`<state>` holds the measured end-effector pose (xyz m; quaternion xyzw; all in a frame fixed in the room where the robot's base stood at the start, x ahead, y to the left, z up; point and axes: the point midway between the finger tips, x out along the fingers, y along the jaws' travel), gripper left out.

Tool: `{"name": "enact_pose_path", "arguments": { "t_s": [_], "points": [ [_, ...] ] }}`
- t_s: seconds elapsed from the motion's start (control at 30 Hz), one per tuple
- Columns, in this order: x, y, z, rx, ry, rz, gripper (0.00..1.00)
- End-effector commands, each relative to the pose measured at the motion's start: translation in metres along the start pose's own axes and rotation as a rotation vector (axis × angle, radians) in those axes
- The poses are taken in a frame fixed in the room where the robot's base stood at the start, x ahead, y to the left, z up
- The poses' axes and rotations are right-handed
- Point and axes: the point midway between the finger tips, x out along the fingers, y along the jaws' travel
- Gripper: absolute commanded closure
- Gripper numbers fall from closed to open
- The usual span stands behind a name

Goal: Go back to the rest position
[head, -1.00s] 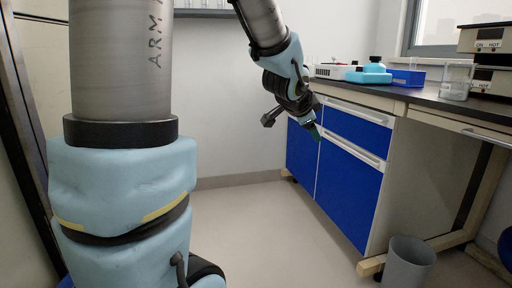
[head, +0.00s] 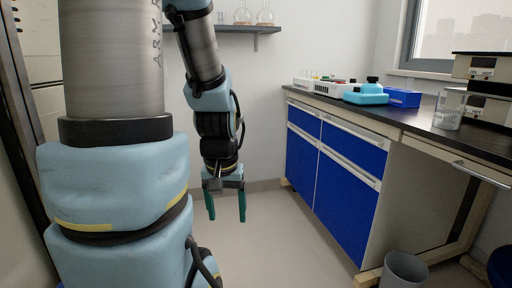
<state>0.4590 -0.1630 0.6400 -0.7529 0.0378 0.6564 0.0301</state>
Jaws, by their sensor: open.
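My gripper (head: 227,205) hangs at the end of my arm, left of the middle in the head view. It points down with its two green fingers apart, open and empty. It is over clear floor, to the left of the blue cabinets and apart from them. No object is between the fingers.
A dark-topped bench (head: 340,107) with blue cabinets (head: 345,185) runs along the right. It bears a light-blue bottle (head: 366,96), a blue box (head: 403,97) and a glass beaker (head: 448,112). A grey bin (head: 404,271) stands on the floor. A wall shelf (head: 262,30) holds flasks. The middle floor is free.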

Motion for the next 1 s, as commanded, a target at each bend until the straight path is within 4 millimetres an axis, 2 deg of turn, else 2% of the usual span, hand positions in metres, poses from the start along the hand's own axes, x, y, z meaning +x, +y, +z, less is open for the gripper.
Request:
{"name": "enact_pose_path", "arguments": {
  "t_s": [0.03, 0.1, 0.7, 0.83, 1.0],
  "points": [
    [-0.03, 0.0, -0.004, 0.001, 0.001, 0.0, 0.25],
    [-0.053, 0.0, -0.008, 0.001, 0.001, 0.0, 0.25],
    [-0.242, 0.001, -0.034, 0.003, 0.002, 0.0, 0.25],
    [-0.273, 0.001, -0.038, 0.003, 0.002, 0.0, 0.25],
    [-0.293, 0.001, -0.041, 0.003, 0.002, 0.0, 0.25]
  ]
}}
